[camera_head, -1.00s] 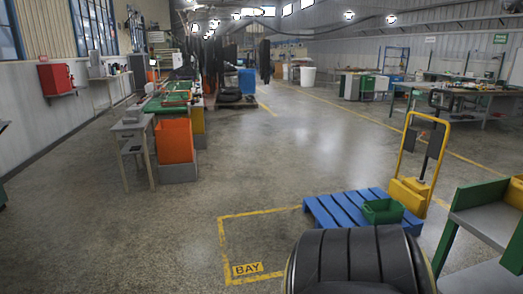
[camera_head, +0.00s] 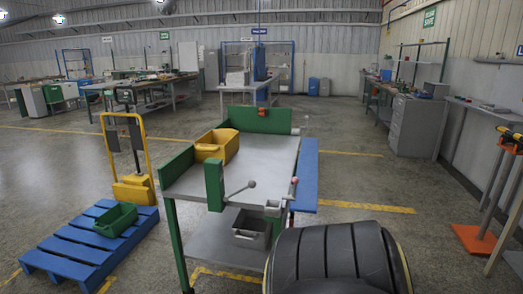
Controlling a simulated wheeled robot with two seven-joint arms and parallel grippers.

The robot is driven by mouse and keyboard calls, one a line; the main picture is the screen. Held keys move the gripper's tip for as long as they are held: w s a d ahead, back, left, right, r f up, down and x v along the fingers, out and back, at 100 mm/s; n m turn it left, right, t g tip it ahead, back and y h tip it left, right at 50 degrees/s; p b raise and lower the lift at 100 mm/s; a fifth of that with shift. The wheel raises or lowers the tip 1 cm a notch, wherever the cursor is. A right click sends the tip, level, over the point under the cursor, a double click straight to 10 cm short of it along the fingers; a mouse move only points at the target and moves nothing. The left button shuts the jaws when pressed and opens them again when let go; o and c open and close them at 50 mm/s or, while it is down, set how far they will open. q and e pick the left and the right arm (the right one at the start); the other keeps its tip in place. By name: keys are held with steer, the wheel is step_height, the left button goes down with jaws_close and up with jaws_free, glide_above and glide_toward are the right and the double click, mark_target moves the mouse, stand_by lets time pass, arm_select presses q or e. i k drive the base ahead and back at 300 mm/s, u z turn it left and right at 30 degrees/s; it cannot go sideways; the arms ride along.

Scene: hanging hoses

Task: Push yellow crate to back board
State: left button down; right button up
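The yellow crate (camera_head: 213,151) sits upright on the grey top of a green-legged bench (camera_head: 262,165), towards its left rear side. A green back board (camera_head: 259,121) with a small orange-red piece on it stands at the bench's far edge. The crate's far end is close to the left end of this board. I cannot tell from here whether they touch. Neither of my grippers is in view.
A green side board (camera_head: 176,165) and a green upright plate (camera_head: 214,185) stand at the bench's near left. A ball-ended lever (camera_head: 242,188) sits at its front. A blue pallet (camera_head: 88,244) with a green bin (camera_head: 115,219) lies left, beside a yellow trolley (camera_head: 133,189).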

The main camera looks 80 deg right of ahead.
mark_target(224, 144)
steer(key=z, duration=2.75)
steer(key=i, duration=0.6)
